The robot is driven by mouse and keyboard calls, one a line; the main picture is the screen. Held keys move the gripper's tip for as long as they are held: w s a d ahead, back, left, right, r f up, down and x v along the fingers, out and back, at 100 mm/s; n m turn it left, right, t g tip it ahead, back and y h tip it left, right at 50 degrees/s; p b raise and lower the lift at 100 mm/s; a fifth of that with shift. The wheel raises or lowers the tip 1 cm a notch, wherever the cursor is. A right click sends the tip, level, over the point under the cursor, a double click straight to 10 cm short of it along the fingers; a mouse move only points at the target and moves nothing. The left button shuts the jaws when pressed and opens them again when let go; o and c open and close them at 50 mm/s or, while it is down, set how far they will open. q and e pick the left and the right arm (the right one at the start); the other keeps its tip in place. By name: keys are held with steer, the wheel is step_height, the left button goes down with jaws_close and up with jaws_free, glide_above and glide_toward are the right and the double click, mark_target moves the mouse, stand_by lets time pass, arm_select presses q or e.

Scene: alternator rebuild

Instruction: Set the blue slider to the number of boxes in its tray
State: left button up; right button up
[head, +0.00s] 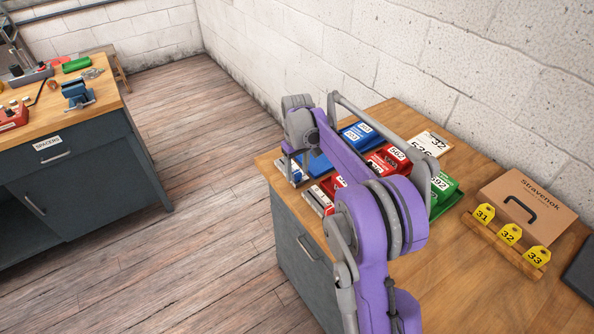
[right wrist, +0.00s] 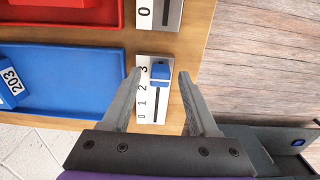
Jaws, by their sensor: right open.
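The blue slider (right wrist: 160,72) sits on a white scale plate (right wrist: 146,112) marked 0 to 3, beside the 3. My right gripper (right wrist: 159,74) is open, with one fingertip on each side of the blue knob; I cannot tell whether either touches it. In the head view the same gripper (head: 293,166) is at the table's left edge, partly hidden by my arm. The blue tray (right wrist: 75,70) holds at least one blue box (right wrist: 8,88) labelled 203, cut off at the frame edge. Blue boxes (head: 358,133) show at its far end in the head view; their exact count is unclear.
A red tray (right wrist: 122,12) with its own scale lies beside the blue one. A green tray (head: 447,201), a cardboard box (head: 527,209) and yellow number tags (head: 510,234) stand to the right. The wall is close behind.

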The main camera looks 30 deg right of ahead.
steer(key=shift+f, duration=0.15)
jaws_close()
stand_by(1.4)
